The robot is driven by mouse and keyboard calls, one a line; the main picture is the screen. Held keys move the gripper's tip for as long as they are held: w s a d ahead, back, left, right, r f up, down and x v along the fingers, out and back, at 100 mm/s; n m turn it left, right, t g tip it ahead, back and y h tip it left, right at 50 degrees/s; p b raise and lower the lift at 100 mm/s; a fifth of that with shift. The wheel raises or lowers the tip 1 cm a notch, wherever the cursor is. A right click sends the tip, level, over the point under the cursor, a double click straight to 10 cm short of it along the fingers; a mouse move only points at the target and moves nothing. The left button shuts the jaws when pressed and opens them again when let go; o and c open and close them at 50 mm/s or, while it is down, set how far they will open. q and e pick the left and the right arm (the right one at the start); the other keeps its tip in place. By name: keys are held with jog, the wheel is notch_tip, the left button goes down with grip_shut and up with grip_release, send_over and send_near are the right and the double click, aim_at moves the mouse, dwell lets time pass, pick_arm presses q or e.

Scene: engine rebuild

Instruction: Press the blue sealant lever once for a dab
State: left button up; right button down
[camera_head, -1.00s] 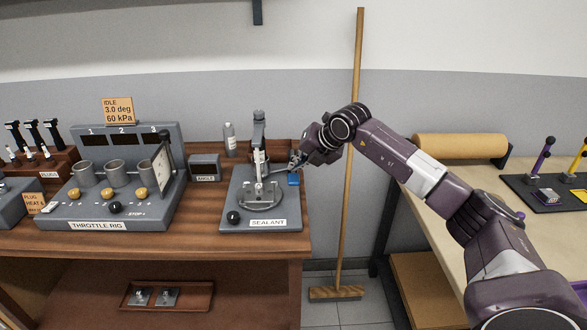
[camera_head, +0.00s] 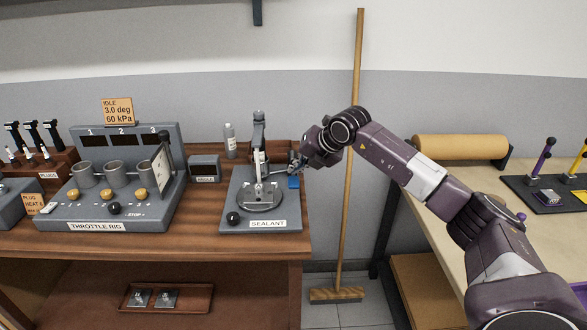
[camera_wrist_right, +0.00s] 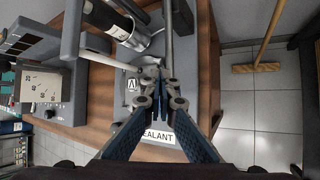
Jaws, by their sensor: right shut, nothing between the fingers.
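The sealant station (camera_head: 235,205) is a grey base with a round plate (camera_head: 259,197) and an upright dispenser (camera_head: 259,135) at its back. A small blue piece (camera_head: 293,183), seemingly the lever's end, shows at the station's right side. My right gripper (camera_head: 296,166) is shut and empty, just above this piece; I cannot tell whether they touch. In the right wrist view its closed fingertips (camera_wrist_right: 163,76) are over the station, and no blue lever can be made out apart from the blue fingers. My left gripper is out of view.
The throttle rig (camera_head: 110,205) and a small grey gauge box (camera_head: 204,168) stand left of the station. A white bottle (camera_head: 230,140) is behind it. A broom (camera_head: 349,190) leans on the wall to the right, in the gap before another bench (camera_head: 430,215).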

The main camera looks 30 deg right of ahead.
jog(key=shift+a+f, duration=0.1)
jog(key=shift+w+r+p, duration=0.1)
jog(key=shift+r+p, duration=1.1)
jog(key=shift+r, duration=0.65)
jog(key=r+p, duration=0.2)
jog(key=r, duration=0.1)
jog(key=r+p, duration=0.1)
jog(key=r, duration=0.1)
jog(key=shift+w+d, duration=0.2)
jog(key=shift+d, duration=0.05)
